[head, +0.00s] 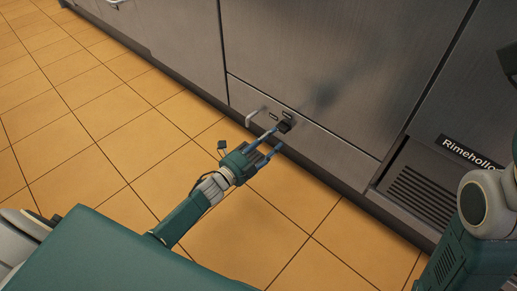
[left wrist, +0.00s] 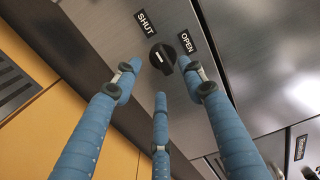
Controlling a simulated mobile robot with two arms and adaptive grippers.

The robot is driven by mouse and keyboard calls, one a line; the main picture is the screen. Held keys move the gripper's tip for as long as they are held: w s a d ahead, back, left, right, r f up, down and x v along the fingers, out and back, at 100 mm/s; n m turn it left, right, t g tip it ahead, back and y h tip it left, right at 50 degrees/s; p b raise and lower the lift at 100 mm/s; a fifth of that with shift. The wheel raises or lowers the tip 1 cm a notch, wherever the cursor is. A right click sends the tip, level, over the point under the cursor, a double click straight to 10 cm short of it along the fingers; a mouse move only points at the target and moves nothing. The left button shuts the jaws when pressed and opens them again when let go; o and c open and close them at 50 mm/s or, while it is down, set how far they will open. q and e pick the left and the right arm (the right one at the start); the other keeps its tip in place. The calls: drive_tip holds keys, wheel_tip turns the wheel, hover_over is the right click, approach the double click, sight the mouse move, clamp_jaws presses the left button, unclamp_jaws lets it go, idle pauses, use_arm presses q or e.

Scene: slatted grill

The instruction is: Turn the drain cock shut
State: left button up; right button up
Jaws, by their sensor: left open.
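The drain cock is a small black knob (head: 285,126) low on the steel cabinet front. In the left wrist view the knob (left wrist: 163,58) is round with a pale mark, between a SHUT label (left wrist: 146,23) and an OPEN label (left wrist: 187,42). I cannot tell for sure which label the mark points to. My left gripper (head: 277,138) is open in front of the knob. In the left wrist view its blue fingers (left wrist: 158,74) are spread, with two tips on either side of the knob and a third below. Contact cannot be told. My right gripper is not in view.
A louvred vent (head: 415,197) lies to the right, under a Rimehollo nameplate (head: 470,151). The orange tiled floor (head: 90,120) is clear to the left.

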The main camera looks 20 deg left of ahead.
use_arm(q)
drive_tip(key=v, duration=0.7)
drive_tip(key=shift+s+r, duration=0.1)
